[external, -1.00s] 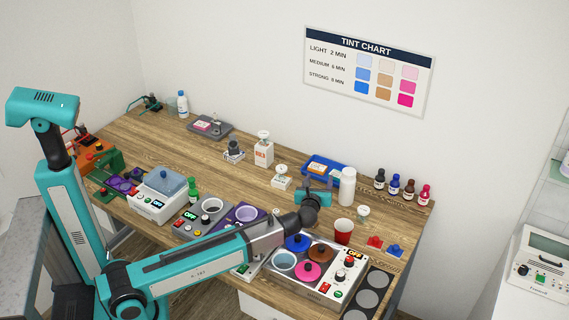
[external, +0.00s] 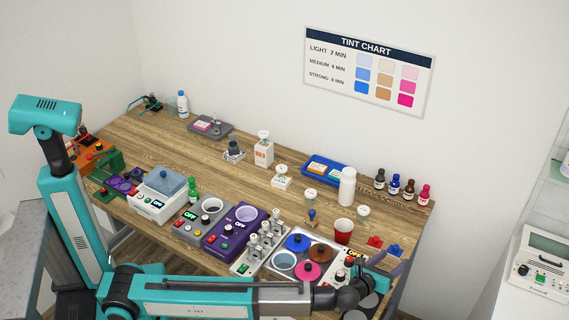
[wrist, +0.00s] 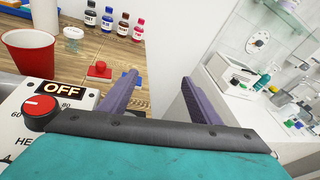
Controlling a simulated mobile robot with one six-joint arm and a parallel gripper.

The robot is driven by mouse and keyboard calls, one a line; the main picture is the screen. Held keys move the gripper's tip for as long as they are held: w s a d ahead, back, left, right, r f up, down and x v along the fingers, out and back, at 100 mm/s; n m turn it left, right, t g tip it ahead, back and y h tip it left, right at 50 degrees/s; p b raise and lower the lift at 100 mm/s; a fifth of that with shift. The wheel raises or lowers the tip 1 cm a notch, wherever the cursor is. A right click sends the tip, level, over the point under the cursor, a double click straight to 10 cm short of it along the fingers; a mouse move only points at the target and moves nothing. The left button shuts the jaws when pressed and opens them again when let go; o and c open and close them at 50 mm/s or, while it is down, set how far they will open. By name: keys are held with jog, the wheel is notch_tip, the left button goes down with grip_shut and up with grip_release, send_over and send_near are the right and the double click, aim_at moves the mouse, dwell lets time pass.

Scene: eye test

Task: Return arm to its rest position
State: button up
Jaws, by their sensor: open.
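My gripper (external: 394,262) is open and empty at the right front of the wooden bench, beside the heater's control panel. In the wrist view my gripper's two purple-grey fingers (wrist: 158,80) stand well apart with nothing between them. Past them show the bench's right end and, beyond a gap, a white counter. My arm stretches low along the bench's front edge, from the teal column at the left to the right. The camera's bottom edge cuts off part of my arm.
A red cup (external: 343,231) stands close behind the heater panel (wrist: 42,112), whose display reads OFF. Red (external: 375,241) and blue (external: 396,250) small pieces lie near my gripper. Dark bottles (external: 409,189) line the back right. Pots with blue, brown and pink lids (external: 308,270) stand left of the panel.

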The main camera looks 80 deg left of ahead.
jog(key=s+d+f+h+b, duration=0.15)
jog(key=d+f, duration=0.25)
jog(key=d, duration=0.6)
jog(key=s+d+f+m+h, duration=0.1)
jog(key=s+d+f+h, duration=0.3)
jog(key=d, duration=0.7)
jog(key=w+d+f+h+b, duration=0.1)
jog(key=d+f, duration=0.4)
jog(key=d, duration=0.5)
jog(key=s+d+f+g+h, duration=0.2)
jog(key=s+d+f+h, duration=0.1)
jog(key=s+d+f, duration=0.65)
jog(key=s+a+f+n+g+y+p, duration=0.15)
jog(key=s+a+f+n+g, duration=0.4)
jog(key=a+f, duration=0.75)
jog(key=s+a+f+n+g+y+p, duration=0.1)
jog(key=s+a+f+n+g+y, duration=0.15)
jog(key=s+a+f+n, duration=1.1)
jog(key=s+a+n+g+h+p, duration=0.1)
jog(key=s+a+n+g, duration=0.2)
jog(key=s+a, duration=0.2)
jog(key=s+a+f+n+g+p, duration=0.1)
jog(key=s+a+n+g, duration=0.2)
jog(key=s, duration=0.9)
jog(key=s+a+f+n+g+h+p, duration=0.1)
jog(key=s+a+n+g+p, duration=0.1)
jog(key=s+a, duration=0.6)
jog(key=shift+s+a+n+g+h, duration=0.25)
jog(key=shift+a+n+g+h, duration=0.1)
jog(key=shift+a+n+g, duration=0.15)
